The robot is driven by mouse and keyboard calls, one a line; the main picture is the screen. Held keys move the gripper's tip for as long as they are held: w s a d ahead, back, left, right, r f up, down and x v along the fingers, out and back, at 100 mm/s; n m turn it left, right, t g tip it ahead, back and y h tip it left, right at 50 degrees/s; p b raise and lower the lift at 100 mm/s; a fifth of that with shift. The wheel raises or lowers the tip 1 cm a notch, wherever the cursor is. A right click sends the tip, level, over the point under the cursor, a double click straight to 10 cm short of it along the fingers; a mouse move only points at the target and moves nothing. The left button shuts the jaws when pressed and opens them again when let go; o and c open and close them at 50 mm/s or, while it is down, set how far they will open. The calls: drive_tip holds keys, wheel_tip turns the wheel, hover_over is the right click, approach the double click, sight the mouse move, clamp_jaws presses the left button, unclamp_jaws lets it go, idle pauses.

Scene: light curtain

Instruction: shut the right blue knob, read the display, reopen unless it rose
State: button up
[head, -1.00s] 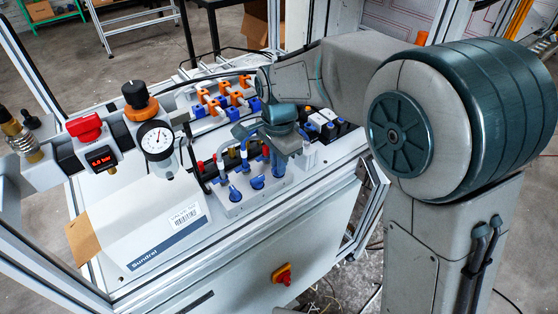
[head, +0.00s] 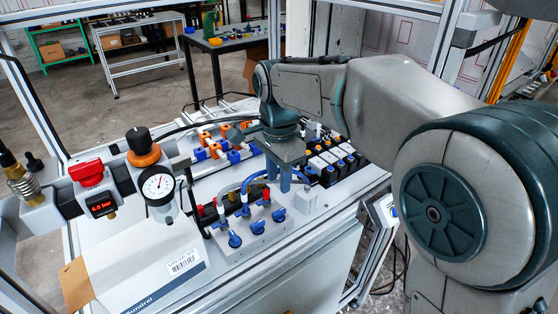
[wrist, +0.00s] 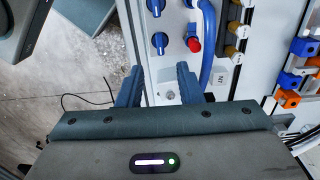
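Three blue knobs stand in a row on the white valve block. The right blue knob (head: 279,214) is nearest my gripper, the middle one is (head: 257,228) and the left one (head: 235,240). In the wrist view the right knob (wrist: 160,42) and another knob (wrist: 156,8) show white marks pointing the same way. My gripper (head: 286,178) is open and empty, raised beyond the right knob; its fingers (wrist: 160,85) are apart, with a panel screw showing between them. The red-digit display (head: 101,205) appears to read 6.0 bar.
Blue hoses (wrist: 208,45) and a red cap (wrist: 194,45) lie close to the knobs. A round gauge (head: 158,186) stands left. Orange-and-blue fittings (head: 212,145) are behind, and black-and-white valves (head: 335,160) are right of my gripper.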

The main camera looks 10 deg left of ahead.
drive_tip(key=shift+r, duration=2.2)
drive_tip(key=s+d+f+n+t, duration=0.1)
drive_tip(key=s+d+n, duration=0.1)
drive_tip(key=d, duration=0.7)
drive_tip(key=s+d+f+n+t, duration=0.1)
drive_tip(key=s+d+f+n, duration=0.15)
drive_tip(key=d, duration=0.55)
drive_tip(key=s+d+f+n+t, duration=0.1)
drive_tip(key=s+d+f+n, duration=0.2)
drive_tip(key=s+d+f, duration=0.3)
drive_tip(key=s+d, duration=0.3)
drive_tip(key=d, duration=0.1)
drive_tip(key=shift+s+f+n, duration=0.2)
drive_tip(key=shift+s+n, duration=0.15)
drive_tip(key=shift+a, duration=0.1)
